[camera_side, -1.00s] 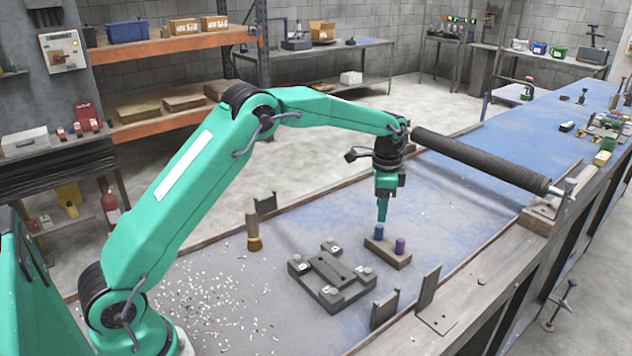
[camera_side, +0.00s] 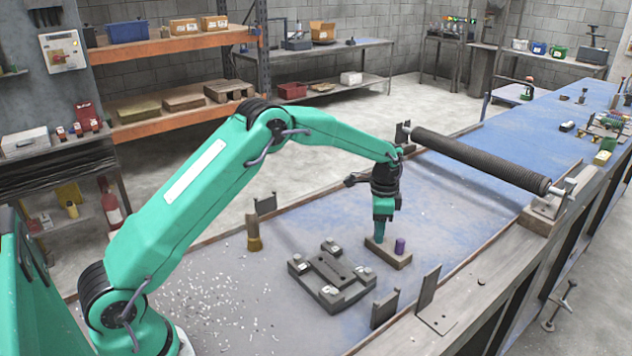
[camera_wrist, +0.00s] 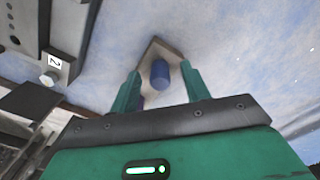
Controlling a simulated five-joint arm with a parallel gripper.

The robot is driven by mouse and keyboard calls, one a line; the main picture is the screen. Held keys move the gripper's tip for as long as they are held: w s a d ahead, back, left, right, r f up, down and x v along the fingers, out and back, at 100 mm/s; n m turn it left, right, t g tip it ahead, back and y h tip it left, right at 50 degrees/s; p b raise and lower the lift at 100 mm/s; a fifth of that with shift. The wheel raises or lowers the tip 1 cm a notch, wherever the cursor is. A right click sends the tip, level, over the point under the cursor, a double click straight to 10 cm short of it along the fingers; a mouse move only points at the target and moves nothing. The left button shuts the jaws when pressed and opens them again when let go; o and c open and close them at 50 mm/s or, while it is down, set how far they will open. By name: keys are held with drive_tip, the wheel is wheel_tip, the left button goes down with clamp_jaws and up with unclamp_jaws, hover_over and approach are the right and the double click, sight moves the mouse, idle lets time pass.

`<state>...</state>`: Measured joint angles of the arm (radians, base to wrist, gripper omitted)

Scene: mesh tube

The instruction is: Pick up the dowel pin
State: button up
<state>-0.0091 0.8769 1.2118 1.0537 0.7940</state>
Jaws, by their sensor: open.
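A blue dowel pin (camera_wrist: 160,73) stands upright in a small tan block (camera_side: 404,262). In the wrist view the pin lies between the two green fingers of my gripper (camera_wrist: 161,69), with a gap on each side. In the side view my gripper (camera_side: 380,239) points straight down at the block's left end, and its fingers hide the blue pin. A purple pin (camera_side: 400,246) stands upright in the same block, just right of my gripper. The block also shows in the wrist view (camera_wrist: 156,45).
A dark fixture (camera_side: 333,275) with raised corners sits left of and in front of the block. Upright metal brackets (camera_side: 428,290) stand nearer the front edge. A yellow-brown brush (camera_side: 253,238) stands to the left. A long dark roller (camera_side: 480,160) spans the bench behind.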

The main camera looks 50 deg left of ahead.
drive_tip(key=shift+f, duration=0.2)
drive_tip(key=shift+c, duration=0.2)
clamp_jaws()
drive_tip(key=shift+r, duration=0.1)
drive_tip(key=shift+r, duration=0.45)
wheel_tip(320, 180, up, 3)
drive_tip(key=shift+r, duration=0.1)
drive_tip(key=s+d+r, duration=0.6)
drive_tip(key=d, duration=0.4)
drive_tip(key=shift+r, duration=0.4)
